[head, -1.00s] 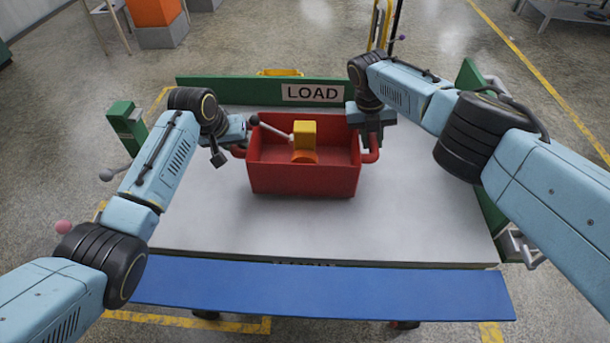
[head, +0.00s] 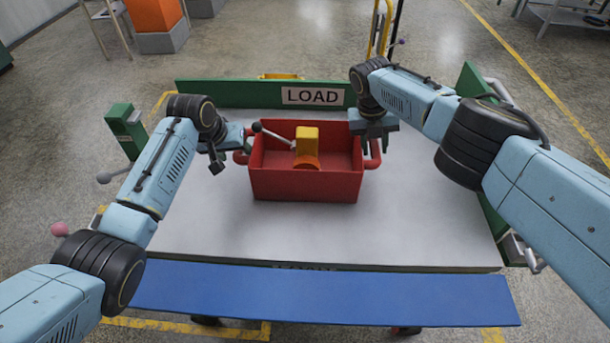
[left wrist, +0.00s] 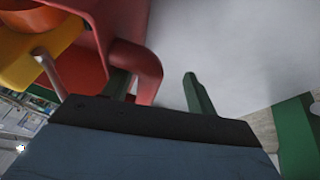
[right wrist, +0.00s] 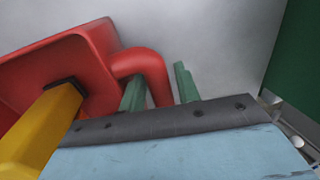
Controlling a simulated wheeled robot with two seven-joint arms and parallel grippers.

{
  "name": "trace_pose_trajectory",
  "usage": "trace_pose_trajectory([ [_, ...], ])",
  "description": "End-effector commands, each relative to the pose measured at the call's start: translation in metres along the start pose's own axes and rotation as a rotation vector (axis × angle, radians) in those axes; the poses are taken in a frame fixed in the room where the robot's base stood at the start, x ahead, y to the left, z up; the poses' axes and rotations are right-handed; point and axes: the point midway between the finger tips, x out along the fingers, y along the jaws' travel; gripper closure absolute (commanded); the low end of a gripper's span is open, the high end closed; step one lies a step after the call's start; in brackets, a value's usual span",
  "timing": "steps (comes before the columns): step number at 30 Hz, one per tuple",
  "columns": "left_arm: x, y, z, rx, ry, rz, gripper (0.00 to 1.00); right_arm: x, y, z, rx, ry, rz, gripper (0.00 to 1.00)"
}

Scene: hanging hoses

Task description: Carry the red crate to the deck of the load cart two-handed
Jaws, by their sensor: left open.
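The red crate (head: 305,186) sits upright on the grey deck (head: 425,220) of the load cart, below the LOAD sign (head: 312,96). A yellow and orange item and a lever with a dark knob show in or at the crate. My left gripper (head: 217,158) is open at the left handle, which also shows in the left wrist view (left wrist: 145,68) between the spread fingers. My right gripper (head: 376,134) is at the right handle (head: 374,158). In the right wrist view that handle (right wrist: 150,68) lies between the fingers with small gaps, so it looks open.
A green board (head: 225,92) edges the deck at the back. A green post (head: 126,128) stands at left and a green side panel (head: 482,88) at right. A blue panel (head: 320,292) runs along the near side. Deck around the crate's front is clear.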

Motion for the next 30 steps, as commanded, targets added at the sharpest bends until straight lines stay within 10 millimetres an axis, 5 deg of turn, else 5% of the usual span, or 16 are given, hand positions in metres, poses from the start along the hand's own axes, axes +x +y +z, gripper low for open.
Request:
trace_pose_trajectory([
  [1, -0.001, 0.012, -0.002, 0.006, 0.006, 0.024, 0.25, -0.003, 0.012, -0.001, -0.014, -0.003, 0.019, 0.56],
  [14, -0.009, 0.013, -0.003, 0.008, 0.012, 0.025, 0.25, -0.004, 0.013, -0.002, -0.015, -0.004, 0.024, 0.56],
  [30, -0.074, 0.007, -0.002, 0.007, 0.008, 0.013, 0.25, -0.003, 0.013, -0.002, -0.012, -0.004, 0.02, 0.56],
])
